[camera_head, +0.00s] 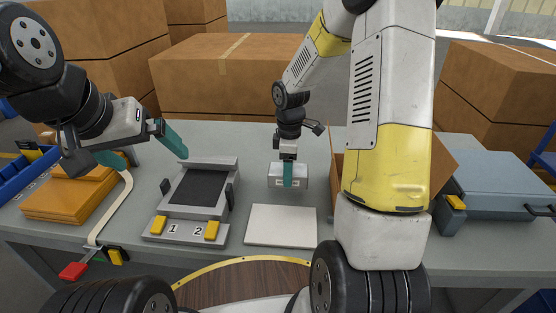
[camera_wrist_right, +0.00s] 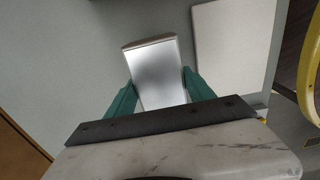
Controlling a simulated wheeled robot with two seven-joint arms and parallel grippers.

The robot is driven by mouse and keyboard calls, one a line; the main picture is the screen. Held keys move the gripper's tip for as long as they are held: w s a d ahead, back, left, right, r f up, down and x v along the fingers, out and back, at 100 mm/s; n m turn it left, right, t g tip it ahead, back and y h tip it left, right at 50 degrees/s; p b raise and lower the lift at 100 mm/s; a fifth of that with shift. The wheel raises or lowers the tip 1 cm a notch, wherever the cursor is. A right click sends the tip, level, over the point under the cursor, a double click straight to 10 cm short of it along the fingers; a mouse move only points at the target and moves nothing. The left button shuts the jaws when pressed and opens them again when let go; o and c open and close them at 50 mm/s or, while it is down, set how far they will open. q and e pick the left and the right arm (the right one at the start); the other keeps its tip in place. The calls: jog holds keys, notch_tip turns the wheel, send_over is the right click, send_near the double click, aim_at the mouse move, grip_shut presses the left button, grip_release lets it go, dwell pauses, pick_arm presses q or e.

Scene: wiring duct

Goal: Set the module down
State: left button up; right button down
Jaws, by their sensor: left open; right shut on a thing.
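The module (camera_head: 301,175) is a small light-grey box, held by my right gripper (camera_head: 288,178) just behind the white plate; I cannot tell whether it touches the table. In the right wrist view, the module (camera_wrist_right: 155,72) shows its bright silver face between the two teal fingers of my right gripper (camera_wrist_right: 157,88), which are shut on its sides. My left gripper (camera_head: 140,148) is open and empty, its teal fingers apart, above the left part of the table near the grey fixture.
A grey fixture (camera_head: 228,172) with a dark panel and labels 1 and 2 stands left of the module. A flat white plate (camera_head: 281,226) lies in front; it also shows in the right wrist view (camera_wrist_right: 232,40). An orange case (camera_head: 62,203), blue bin (camera_head: 12,187), open cardboard box (camera_head: 337,165) and blue-grey case (camera_head: 500,183) stand around.

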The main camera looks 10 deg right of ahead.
jog(key=w, duration=0.4)
jog(key=shift+w+d+f, duration=0.2)
jog(key=shift+w+d, duration=0.1)
jog(key=shift+d, duration=0.05)
jog(key=shift+f, duration=1.75)
jog(key=shift+f, duration=0.1)
jog(key=shift+c, duration=1.9)
grip_release()
notch_tip(320, 180, up, 12)
jog(key=s+r+m+t, duration=0.3)
jog(key=s+r+m, duration=0.3)
jog(key=s+r, duration=0.45)
jog(key=s+a+r+m+t+y, duration=0.1)
jog(key=s+r+m, duration=0.1)
jog(key=s+m, duration=0.2)
jog(key=s+a+r+m+t+y, duration=0.1)
jog(key=s+r+m+t, duration=0.1)
jog(key=s, duration=0.8)
jog(key=shift+a+r+m, duration=0.15)
jog(key=shift+r+m, duration=0.35)
jog(key=shift+m, duration=0.6)
